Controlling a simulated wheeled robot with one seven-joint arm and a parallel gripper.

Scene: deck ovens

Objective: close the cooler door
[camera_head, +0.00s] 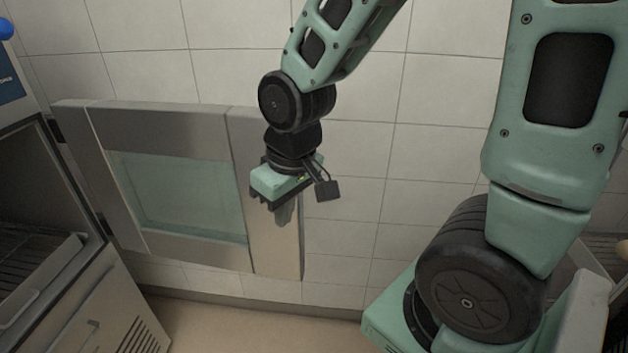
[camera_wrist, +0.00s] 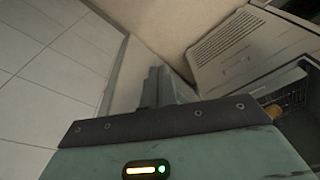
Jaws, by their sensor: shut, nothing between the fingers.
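The cooler door (camera_head: 262,165) stands wide open in the head view, swung out from the cooler at the left. It has a steel frame with a glass window (camera_head: 180,197) in the middle. The cooler body (camera_head: 103,283) is at the left edge, with its dark opening showing. My gripper (camera_head: 285,215) hangs in front of the door's right part, near its free edge. Its fingers are shut and empty. Whether they touch the door is unclear. In the wrist view the shut fingers (camera_wrist: 158,85) point along the pale steel door strip (camera_wrist: 128,78).
A wire rack or tray (camera_head: 40,280) sits inside the cooler. A vented panel (camera_head: 140,340) is below the opening, and it also shows in the wrist view (camera_wrist: 228,38). A tiled wall (camera_head: 350,210) is behind the door. Bare floor (camera_head: 240,325) lies below it.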

